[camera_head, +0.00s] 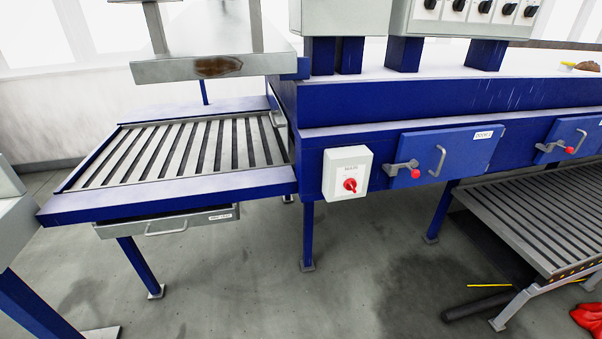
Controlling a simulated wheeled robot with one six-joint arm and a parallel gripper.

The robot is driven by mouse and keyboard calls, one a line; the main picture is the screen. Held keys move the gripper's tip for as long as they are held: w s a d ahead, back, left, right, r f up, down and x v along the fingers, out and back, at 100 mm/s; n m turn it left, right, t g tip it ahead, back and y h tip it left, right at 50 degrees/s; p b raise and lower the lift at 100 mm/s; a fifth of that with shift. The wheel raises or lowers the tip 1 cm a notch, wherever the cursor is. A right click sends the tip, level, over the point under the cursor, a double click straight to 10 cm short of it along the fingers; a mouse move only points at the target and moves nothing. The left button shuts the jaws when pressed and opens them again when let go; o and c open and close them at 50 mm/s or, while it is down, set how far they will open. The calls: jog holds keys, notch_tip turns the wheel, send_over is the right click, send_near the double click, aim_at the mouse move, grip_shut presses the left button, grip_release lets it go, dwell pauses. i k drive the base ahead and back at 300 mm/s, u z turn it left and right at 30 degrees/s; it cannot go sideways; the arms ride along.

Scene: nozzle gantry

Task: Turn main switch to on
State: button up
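The main switch is a red rotary knob (350,185) on a pale grey box (346,160) fixed to the blue front of the machine, left of a blue door. Small lettering above the knob is too small to read, and I cannot tell the knob's on or off position for sure. My gripper is not in view, and nothing covers the switch box.
A blue door (445,153) with a red-tipped latch is right of the switch box. A slatted table (150,205) juts out at left, with a drawer (170,223) beneath. A slatted rack (520,225) stands low at right. Floor below the switch is open.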

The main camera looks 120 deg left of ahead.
aim_at(350, 183)
jog(key=u, duration=0.7)
jog(key=k, duration=0.35)
jog(key=u, duration=2.75)
